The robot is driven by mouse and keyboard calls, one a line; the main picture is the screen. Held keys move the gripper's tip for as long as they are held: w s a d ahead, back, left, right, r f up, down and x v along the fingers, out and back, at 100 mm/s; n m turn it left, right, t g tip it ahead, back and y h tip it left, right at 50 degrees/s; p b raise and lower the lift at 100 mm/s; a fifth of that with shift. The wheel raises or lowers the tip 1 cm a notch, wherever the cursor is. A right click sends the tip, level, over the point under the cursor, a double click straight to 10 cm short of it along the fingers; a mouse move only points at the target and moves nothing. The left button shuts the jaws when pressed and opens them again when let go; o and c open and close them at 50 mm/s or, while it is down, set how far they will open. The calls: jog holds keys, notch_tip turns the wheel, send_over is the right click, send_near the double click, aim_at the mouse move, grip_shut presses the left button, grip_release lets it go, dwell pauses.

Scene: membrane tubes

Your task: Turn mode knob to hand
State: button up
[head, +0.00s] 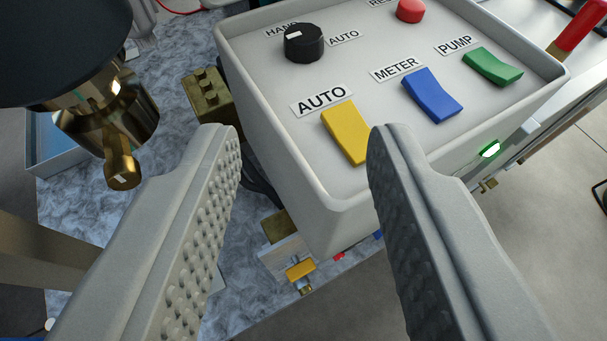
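The mode knob (304,43) is a round black knob with a white pointer mark near the top left of the control box (255,125). It sits between a HAND label (282,29) at its upper left and an AUTO label (344,38) at its right. The white mark lies toward the HAND side of the knob. My gripper (304,140) is open and empty, with its two grey studded fingers spread wide. The fingertips are in front of the box's near edge, below the knob in the picture and apart from it.
The box also carries a yellow switch (345,132), a blue switch (432,95), a green switch (492,67) and a red button (410,10). A brass fitting under a dark round body (60,45) hangs at the left. A brass block (209,95) stands left of the box.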

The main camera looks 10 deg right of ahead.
jog(key=shift+v, duration=1)
